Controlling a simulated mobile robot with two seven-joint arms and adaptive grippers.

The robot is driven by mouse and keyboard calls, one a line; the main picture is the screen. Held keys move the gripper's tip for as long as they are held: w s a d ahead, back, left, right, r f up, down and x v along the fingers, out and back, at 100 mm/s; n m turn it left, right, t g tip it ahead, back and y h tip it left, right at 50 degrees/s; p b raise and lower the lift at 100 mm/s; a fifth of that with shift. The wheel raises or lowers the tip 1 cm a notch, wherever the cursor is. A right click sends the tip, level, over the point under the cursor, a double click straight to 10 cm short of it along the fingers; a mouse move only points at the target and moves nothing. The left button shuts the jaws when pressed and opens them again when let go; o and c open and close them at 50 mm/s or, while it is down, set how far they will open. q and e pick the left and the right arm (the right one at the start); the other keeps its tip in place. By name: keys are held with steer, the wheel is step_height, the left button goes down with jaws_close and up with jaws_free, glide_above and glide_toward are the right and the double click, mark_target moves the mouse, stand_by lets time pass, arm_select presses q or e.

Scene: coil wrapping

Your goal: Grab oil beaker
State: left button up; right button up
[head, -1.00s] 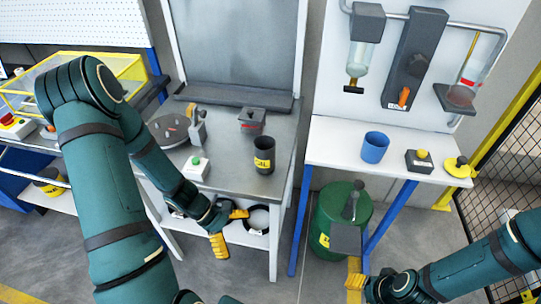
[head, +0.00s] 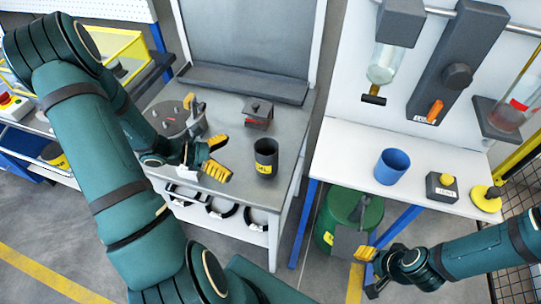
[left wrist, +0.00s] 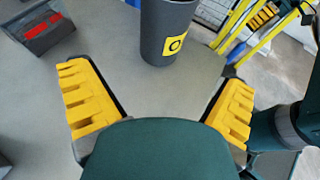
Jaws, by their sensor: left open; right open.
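The dark grey oil beaker (head: 265,150) with a yellow label stands upright on the metal table. My left gripper (head: 222,158) is open just to the left of the beaker, low over the tabletop and apart from it. In the left wrist view, the beaker (left wrist: 166,25) is at the top middle, beyond the two open yellow fingers (left wrist: 160,102); its upper part is cut off. My right gripper (head: 368,268) is open and empty near the front of the white table, away from the beaker.
A small grey box with red (head: 258,113) stands behind the beaker, and a round grey device (head: 175,117) is behind my left gripper. On the white table (head: 335,145) stand a blue cup (head: 391,166) and a button box (head: 441,187). A green barrel (head: 330,220) stands below.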

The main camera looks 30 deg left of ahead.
mark_target(266, 163)
arm_select(q)
steer(key=x, duration=0.6)
steer(key=shift+d+f+b, duration=0.25)
steer(key=shift+b, duration=0.05)
steer(key=x, duration=0.5)
steer(key=shift+f+b, duration=0.2)
steer(key=shift+b, duration=0.1)
steer(key=c, duration=1.3)
